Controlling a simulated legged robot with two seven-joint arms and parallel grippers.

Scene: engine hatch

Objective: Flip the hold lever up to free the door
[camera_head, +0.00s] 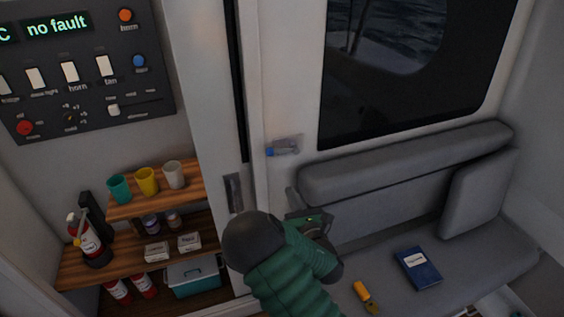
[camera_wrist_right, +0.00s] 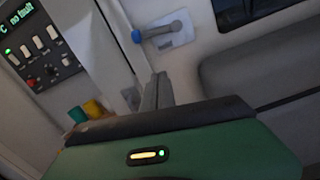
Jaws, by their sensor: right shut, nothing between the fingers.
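A small grey lever with a blue tip (camera_head: 283,147) sits on a light plate on the white door (camera_head: 292,70). It lies roughly level, with its blue end to the left. In the right wrist view the lever (camera_wrist_right: 160,31) shows ahead of the fingers, apart from them. My right gripper (camera_head: 312,220) is below the lever in the head view, partly hidden by my green arm. In the wrist view its fingers (camera_wrist_right: 158,85) are together and empty. My left gripper is out of view.
A grey cushioned bench (camera_head: 400,170) stands right of my arm, with a blue book (camera_head: 417,268) and a yellow handheld device (camera_head: 365,296) on it. A switch panel (camera_head: 85,75) hangs above.

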